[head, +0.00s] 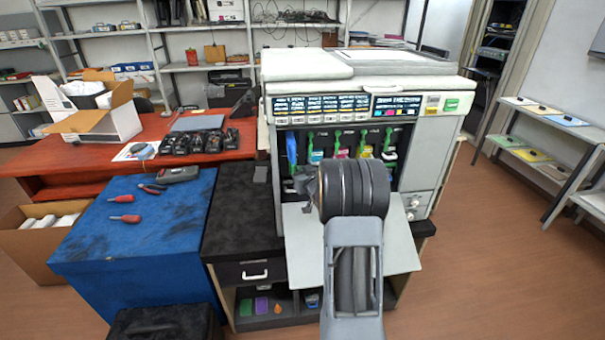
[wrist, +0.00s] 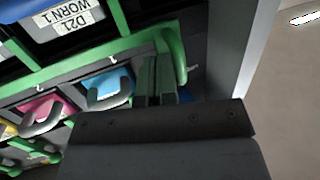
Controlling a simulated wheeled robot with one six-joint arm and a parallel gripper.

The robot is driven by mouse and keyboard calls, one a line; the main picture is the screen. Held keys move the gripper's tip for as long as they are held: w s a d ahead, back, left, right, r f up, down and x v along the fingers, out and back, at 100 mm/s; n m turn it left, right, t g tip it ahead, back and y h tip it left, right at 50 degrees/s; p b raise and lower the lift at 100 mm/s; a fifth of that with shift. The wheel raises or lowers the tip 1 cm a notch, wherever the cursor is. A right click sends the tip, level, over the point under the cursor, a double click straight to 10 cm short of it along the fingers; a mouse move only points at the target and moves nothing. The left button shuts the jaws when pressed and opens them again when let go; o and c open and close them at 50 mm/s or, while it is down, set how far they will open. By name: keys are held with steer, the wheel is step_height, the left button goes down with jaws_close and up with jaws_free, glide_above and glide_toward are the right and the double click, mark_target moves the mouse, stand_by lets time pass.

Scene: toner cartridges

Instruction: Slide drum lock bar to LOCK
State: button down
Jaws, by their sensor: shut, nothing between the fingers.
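The printer (head: 360,75) stands open at the front, with a row of coloured toner cartridges and green levers inside. In the wrist view a long green bar (wrist: 90,67) runs diagonally across the bay and meets an upright green piece at its right end. I cannot tell for sure which green part is the lock bar, and no LOCK mark is readable. My gripper (wrist: 157,82) is shut and empty, its fingers close beside that right end. Contact cannot be told. In the head view my arm hides the gripper and the lower bay.
The cyan cartridge (wrist: 108,88) and magenta cartridge (wrist: 45,108) sit left of my fingers. A labelled unit (wrist: 75,20) is at the upper left. The printer's pale side frame (wrist: 252,50) bounds the right. A blue-covered table (head: 135,225) with tools stands left of the printer.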

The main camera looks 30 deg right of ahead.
steer(key=shift+w+a+b, duration=0.3)
steer(key=shift+a, duration=0.4)
steer(key=s+a+b, duration=0.1)
steer(key=s, duration=0.6)
steer(key=shift+a, duration=0.35)
